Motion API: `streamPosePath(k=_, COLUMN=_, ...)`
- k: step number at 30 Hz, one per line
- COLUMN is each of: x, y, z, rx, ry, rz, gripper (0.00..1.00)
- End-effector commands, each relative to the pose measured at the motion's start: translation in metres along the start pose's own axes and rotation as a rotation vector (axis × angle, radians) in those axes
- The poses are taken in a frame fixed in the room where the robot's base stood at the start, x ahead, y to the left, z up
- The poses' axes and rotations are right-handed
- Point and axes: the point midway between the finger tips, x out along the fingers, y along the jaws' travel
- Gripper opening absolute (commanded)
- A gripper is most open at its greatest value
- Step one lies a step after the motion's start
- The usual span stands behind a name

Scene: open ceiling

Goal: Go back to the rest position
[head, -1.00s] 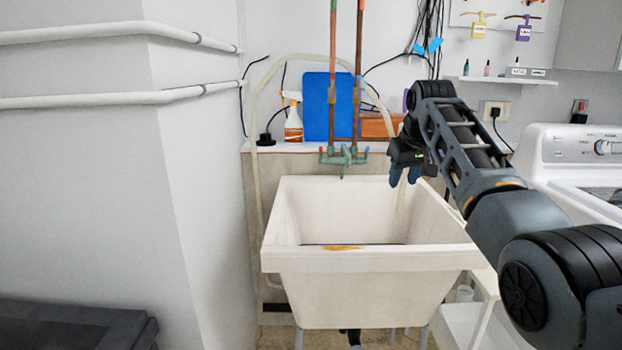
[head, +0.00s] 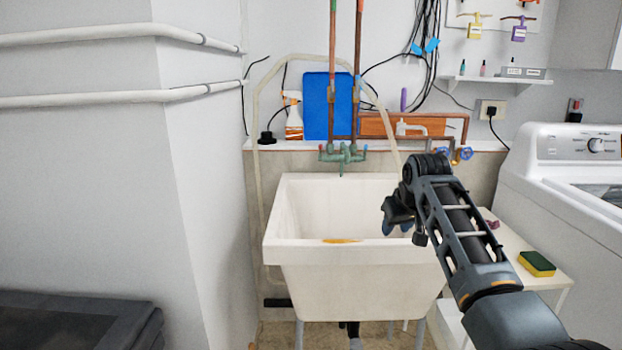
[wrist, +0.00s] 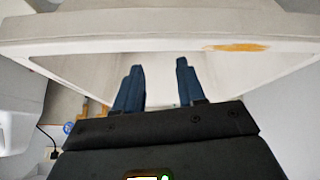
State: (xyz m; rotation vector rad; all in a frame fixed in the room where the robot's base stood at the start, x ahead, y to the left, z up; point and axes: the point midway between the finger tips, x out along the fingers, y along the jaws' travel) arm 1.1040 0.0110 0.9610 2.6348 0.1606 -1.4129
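A white side table (head: 545,282) with a yellow-green sponge (head: 537,263) stands right of the sink, next to a white washing machine (head: 585,170). A green faucet (head: 343,154), a spray bottle (head: 293,118) and a blue board (head: 322,105) are behind the sink. A dark grey object (head: 80,318) is at lower left.

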Motion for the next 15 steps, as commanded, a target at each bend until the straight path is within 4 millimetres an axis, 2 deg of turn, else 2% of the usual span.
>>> streamPosePath(k=1, x=0.013, y=-0.005, z=0.018, rx=0.003, ry=0.007, rz=-0.003, gripper=0.40)
streamPosePath(k=6, x=0.053, y=-0.021, z=0.083, rx=0.019, ry=0.058, rz=-0.008, gripper=0.40)
streamPosePath(k=10, x=0.075, y=-0.035, z=0.136, rx=0.033, ry=0.106, rz=-0.010, gripper=0.40)
streamPosePath(k=15, x=0.089, y=-0.051, z=0.208, rx=0.054, ry=0.166, rz=-0.010, gripper=0.40)
